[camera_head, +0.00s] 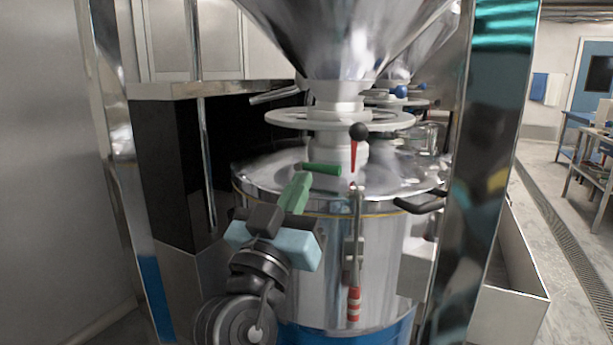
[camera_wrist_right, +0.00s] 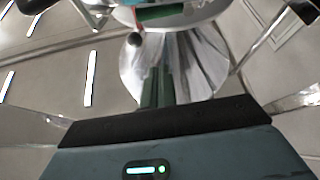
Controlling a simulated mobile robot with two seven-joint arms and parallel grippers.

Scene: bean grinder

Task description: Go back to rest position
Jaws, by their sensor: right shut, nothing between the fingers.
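My right gripper (camera_head: 300,178) is in front of the steel grinder (camera_head: 330,265), left of its middle. Its green fingers point up and are closed together with nothing between them. They also show closed in the right wrist view (camera_wrist_right: 160,70). A green handle (camera_head: 322,169) on the grinder is close to the fingertips in the head view; I cannot tell whether they touch. A red lever with a black ball (camera_head: 358,132) stands right of the gripper. My left gripper is in neither view.
A steel funnel (camera_head: 345,35) rises above the grinder; a round plate (camera_head: 290,118) sits beneath it. Steel posts stand left (camera_head: 125,190) and right (camera_head: 490,150). A black handle (camera_head: 420,203) sticks out from the grinder's right side. Open floor (camera_head: 560,210) and a worktable (camera_head: 585,155) lie farther right.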

